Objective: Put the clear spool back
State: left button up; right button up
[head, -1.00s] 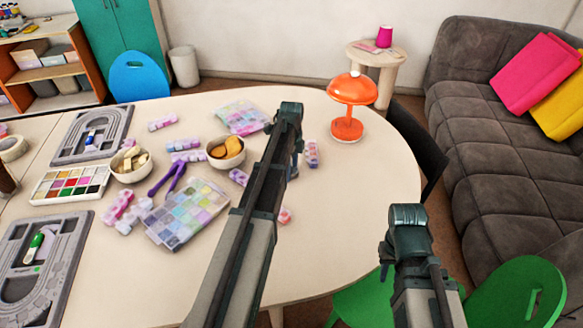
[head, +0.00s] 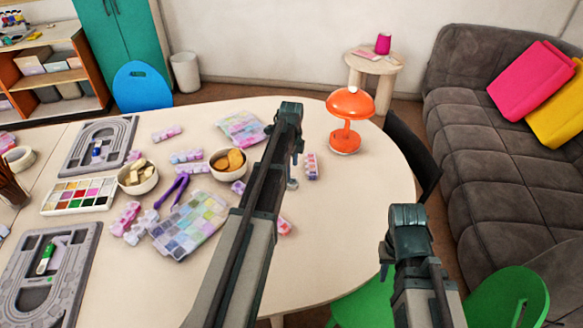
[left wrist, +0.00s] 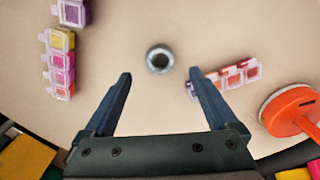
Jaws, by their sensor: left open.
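A small round grey, see-through spool (left wrist: 159,59) stands on the table in the left wrist view, seen from above with a dark hole in its middle. In the head view the spool (head: 292,184) shows just beside my left arm, partly hidden by it. My left gripper (left wrist: 160,76) is open and empty above the table, its two fingertips to either side of the spool in the picture and not touching it. In the head view the left gripper (head: 297,150) points down. My right gripper (head: 408,225) hangs past the table's right edge; its fingers are hidden.
Pink and red bead boxes (left wrist: 229,76) lie right of the spool, with another row (left wrist: 60,63) at left. An orange lamp (head: 348,106) stands beyond. Bead boxes, bowls (head: 138,178) and grey boards (head: 98,146) fill the left side. The table's front right is clear.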

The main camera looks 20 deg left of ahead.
pick_arm(q)
notch_tip(320, 180, up, 6)
jog(key=p, duration=0.5)
jog(key=s+d+n+y, duration=0.1)
jog(key=s+d+n, duration=1.1)
jog(key=s+d, duration=1.3)
jog(key=shift+s+d+n, duration=0.2)
jog(key=shift+d+n, duration=0.2)
jog(key=shift+d, duration=0.7)
jog(key=shift+r, duration=0.1)
